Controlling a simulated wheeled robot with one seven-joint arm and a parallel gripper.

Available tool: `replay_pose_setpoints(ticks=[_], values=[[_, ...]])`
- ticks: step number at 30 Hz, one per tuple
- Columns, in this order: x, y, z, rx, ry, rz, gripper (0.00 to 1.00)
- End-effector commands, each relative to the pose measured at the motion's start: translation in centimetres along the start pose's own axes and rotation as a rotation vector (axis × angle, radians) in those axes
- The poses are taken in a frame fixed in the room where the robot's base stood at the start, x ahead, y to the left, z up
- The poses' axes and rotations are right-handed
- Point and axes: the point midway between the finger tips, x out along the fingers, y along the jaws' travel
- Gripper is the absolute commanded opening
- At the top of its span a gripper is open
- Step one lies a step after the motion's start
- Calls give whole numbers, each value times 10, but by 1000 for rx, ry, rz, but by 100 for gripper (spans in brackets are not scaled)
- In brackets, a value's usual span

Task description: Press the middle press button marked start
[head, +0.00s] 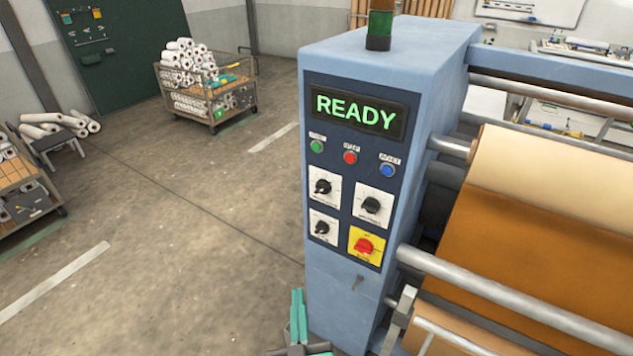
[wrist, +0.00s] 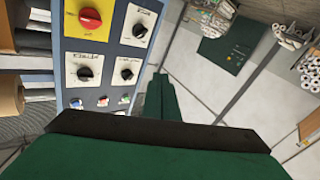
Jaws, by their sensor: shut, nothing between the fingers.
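The press's control panel (head: 335,205) carries three buttons in a row under a lit READY display (head: 355,112). The middle button (head: 350,157) is red, with a green button (head: 316,146) on its left and a blue button (head: 387,170) on its right. The small labels are too blurred to read surely. The row also shows upside down in the wrist view, with the middle button (wrist: 101,101) just above my gripper's dark body. My gripper (head: 297,294) is shut and empty, low in front of the cabinet, below the buttons and apart from them.
Below the buttons are several black knobs (head: 323,187) and a red knob on a yellow plate (head: 363,246). Rollers and a brown sheet (head: 540,220) lie to the right. A cart of rolls (head: 205,85) stands far back left.

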Motion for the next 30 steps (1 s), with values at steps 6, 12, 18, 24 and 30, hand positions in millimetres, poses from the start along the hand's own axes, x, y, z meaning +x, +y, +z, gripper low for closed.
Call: replay_pose_setpoints(ticks=[6,12,18,24,30], values=[[66,12,-66,-71,92,-3,0],[113,23,-133,-144,165,-8,0],[141,32,-190,-209,221,-11,0],[151,35,-217,-240,245,-13,0],[152,36,-219,-244,247,-14,0]])
